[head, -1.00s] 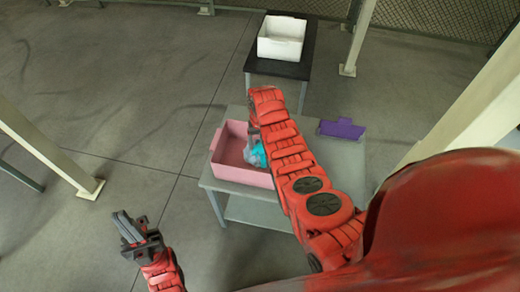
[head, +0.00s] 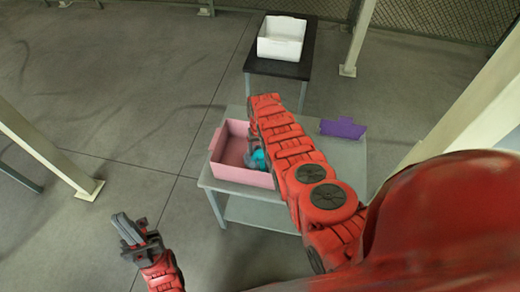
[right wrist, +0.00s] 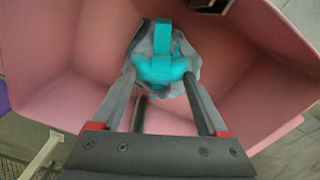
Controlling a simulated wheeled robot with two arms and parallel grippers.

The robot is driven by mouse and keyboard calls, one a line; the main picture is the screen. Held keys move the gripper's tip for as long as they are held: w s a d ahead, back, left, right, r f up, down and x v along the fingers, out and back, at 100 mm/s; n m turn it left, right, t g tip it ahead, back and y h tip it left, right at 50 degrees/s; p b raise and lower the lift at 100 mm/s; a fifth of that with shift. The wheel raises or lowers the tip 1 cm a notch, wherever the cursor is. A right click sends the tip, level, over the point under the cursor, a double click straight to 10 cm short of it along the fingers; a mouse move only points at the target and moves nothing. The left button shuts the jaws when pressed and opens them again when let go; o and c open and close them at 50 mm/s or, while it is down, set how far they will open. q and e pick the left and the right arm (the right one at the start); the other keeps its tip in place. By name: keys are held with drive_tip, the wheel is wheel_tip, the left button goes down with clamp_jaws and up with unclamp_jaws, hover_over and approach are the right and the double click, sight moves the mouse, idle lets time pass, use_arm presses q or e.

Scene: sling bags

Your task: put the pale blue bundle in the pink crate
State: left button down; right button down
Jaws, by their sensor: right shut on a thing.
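The pink crate (head: 229,174) stands on a grey table, left of my right arm. The pale blue bundle, a grey-blue bag with a teal strap, is within the crate's walls in the right wrist view (right wrist: 163,68). In the head view only a small part of the bundle (head: 258,158) shows beside my arm. My right gripper (right wrist: 161,76) is shut on the bundle; its fingers are on either side of it. I cannot tell whether the bundle touches the crate floor. My left gripper (head: 129,229) is over bare floor at lower left, its fingers close together and empty.
The grey table (head: 348,160) also bears a purple object (head: 342,128) right of my arm. A white crate (head: 281,38) stands on a black-topped table behind. Pale posts (head: 50,150) rise at left and right.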

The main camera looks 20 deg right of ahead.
drive_tip(key=shift+f, duration=0.2)
unclamp_jaws()
drive_tip(key=shift+r, duration=0.2)
